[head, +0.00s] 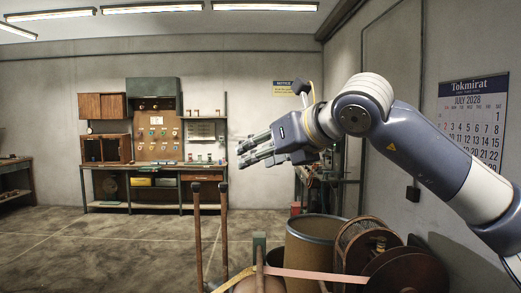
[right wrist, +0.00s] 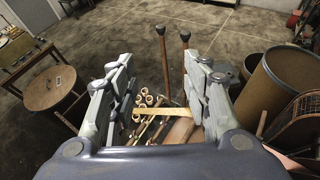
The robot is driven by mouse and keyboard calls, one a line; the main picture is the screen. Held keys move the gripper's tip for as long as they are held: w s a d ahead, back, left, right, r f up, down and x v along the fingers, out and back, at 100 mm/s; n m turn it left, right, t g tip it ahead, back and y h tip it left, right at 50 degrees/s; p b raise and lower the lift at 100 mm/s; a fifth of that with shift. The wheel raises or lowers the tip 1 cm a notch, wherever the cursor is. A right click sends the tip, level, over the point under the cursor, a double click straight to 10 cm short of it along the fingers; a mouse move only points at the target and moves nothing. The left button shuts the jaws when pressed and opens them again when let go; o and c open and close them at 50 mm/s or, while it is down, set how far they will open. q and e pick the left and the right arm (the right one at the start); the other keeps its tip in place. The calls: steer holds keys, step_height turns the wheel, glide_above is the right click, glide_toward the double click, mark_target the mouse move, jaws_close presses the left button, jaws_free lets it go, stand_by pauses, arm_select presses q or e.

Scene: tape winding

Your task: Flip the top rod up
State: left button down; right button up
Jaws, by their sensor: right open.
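My right gripper (head: 258,150) reaches in from the right in the head view, held high and pointing left. In the right wrist view its two fingers (right wrist: 158,92) are spread wide with nothing between them up close. Two upright brown rods, a left one (head: 197,235) and a right one (head: 224,235), stand below and left of the gripper in the head view. The right wrist view also shows two rods, one (right wrist: 163,58) and another (right wrist: 186,60), beyond the fingertips and apart from them. I cannot tell which is the top rod. My left gripper is not in view.
A brown drum (head: 312,245) and a reel (head: 365,240) stand at the lower right. A pink tape (head: 310,274) runs across the bottom. Several small rolls (right wrist: 147,100) lie below the gripper. A workbench (head: 155,204) stands at the back wall; the floor before it is clear.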

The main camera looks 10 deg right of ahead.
jaws_close()
stand_by(0.5)
